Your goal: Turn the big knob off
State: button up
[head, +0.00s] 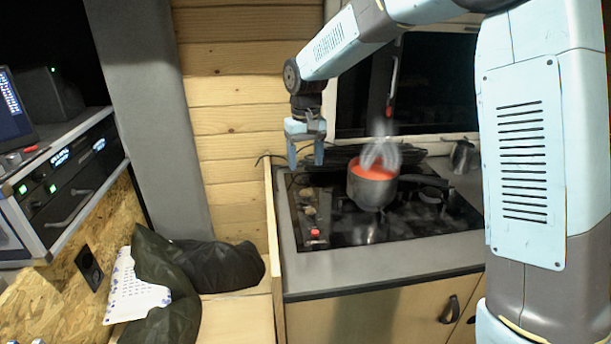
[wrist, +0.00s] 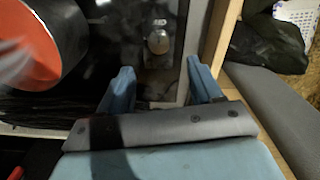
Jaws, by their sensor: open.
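The big knob (wrist: 158,41) is a round, greyish knob on the dark control strip of the stove, and in the wrist view it lies beyond and between my fingertips. It shows small in the head view (head: 309,211), on the left side of the stove. I cannot tell which way it is turned. My gripper (head: 306,160) points down above the left rear part of the stove, apart from the knob. In the wrist view my gripper (wrist: 161,75) is open with nothing between its two blue fingers.
A pot of red liquid (head: 373,181) stands on the black stove (head: 430,215), close to the right of my gripper, with steam above it. A red item (head: 314,232) sits at the strip's front. A wooden panel edge (head: 271,215) borders the stove's left.

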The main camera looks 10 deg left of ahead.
notch_tip(320, 180, up, 3)
jog(key=shift+r, duration=0.1)
dwell(0.4)
jog(key=s+d+r+m+t, duration=0.1)
jog(key=s+d+r, duration=0.45)
jog(key=d, duration=0.35)
jog(key=s+d+r+m+t, duration=0.2)
jog(key=s+d+r, duration=0.3)
jog(key=d, duration=0.5)
jog(key=s+d+f+m+t, duration=0.1)
jog(key=s+d, duration=0.5)
jog(key=s, duration=0.3)
jog(key=s+d+f+m+t, duration=0.1)
jog(key=s+d+f, duration=0.1)
jog(key=s+d, duration=0.4)
jog(key=s, duration=0.2)
jog(key=shift+s+t, duration=0.3)
jog(key=shift+s, duration=0.05)
